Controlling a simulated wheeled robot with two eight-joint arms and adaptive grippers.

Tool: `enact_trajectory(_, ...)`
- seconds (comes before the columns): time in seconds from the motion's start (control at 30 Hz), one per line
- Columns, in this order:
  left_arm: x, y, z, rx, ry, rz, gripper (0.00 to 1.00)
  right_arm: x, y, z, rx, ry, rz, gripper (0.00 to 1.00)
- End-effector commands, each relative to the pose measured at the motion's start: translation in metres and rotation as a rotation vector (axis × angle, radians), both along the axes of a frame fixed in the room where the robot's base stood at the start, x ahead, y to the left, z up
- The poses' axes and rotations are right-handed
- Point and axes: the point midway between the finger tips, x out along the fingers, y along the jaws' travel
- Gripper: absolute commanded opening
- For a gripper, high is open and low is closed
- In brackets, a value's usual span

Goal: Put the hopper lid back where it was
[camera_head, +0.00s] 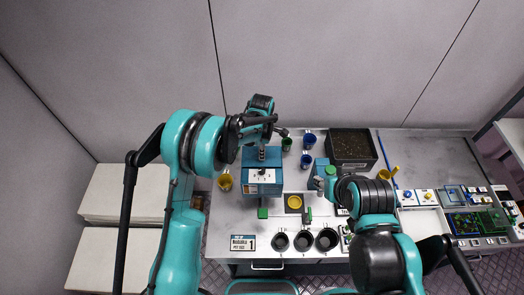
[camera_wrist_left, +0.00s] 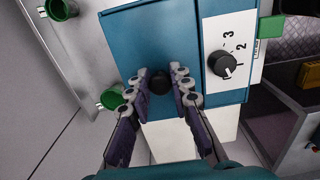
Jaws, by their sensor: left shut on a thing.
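The blue hopper machine (camera_head: 262,188) stands on the bench, with a white dial panel (camera_head: 263,175) marked 1, 2, 3 in the left wrist view (camera_wrist_left: 228,62). My left gripper (camera_head: 262,150) is over its back part. In the left wrist view the two fingers (camera_wrist_left: 160,82) close around a black knob (camera_wrist_left: 158,84) on a flat teal surface, which looks like the hopper lid (camera_wrist_left: 150,104). I cannot tell whether the lid rests on the hopper or is just above it. My right gripper (camera_head: 327,184) is by a teal box (camera_head: 318,168); its fingers are too small to read.
A dark tray of soil-like material (camera_head: 351,146) stands at the back right. Blue and green cups (camera_head: 306,160) are beside the hopper. Three dark cups (camera_head: 303,241) line the front edge, with a yellow round piece (camera_head: 294,202) behind them. Stacked white boxes (camera_head: 115,250) are at left.

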Motion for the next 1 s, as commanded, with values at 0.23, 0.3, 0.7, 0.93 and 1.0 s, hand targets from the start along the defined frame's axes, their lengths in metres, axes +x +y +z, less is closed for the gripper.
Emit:
enact_trajectory(0.23,0.0,0.0,-0.004,0.0,0.0,0.0,0.23,0.0,0.0,-0.006,0.0,0.0,0.0,0.4)
enact_trajectory(0.3,0.0,0.0,-0.003,0.0,0.0,0.0,0.41,0.0,0.0,-0.005,0.0,0.0,0.0,0.4)
enact_trajectory(0.7,0.0,0.0,0.002,0.0,0.0,0.0,0.41,0.0,0.0,0.001,0.0,0.0,0.0,0.4)
enact_trajectory(0.93,0.0,0.0,0.041,0.0,0.0,0.0,0.41,0.0,0.0,-0.008,0.0,0.0,0.0,0.4)
enact_trajectory(1.0,0.0,0.0,0.058,0.0,0.0,0.0,0.41,0.0,0.0,-0.01,0.0,0.0,0.0,0.4)
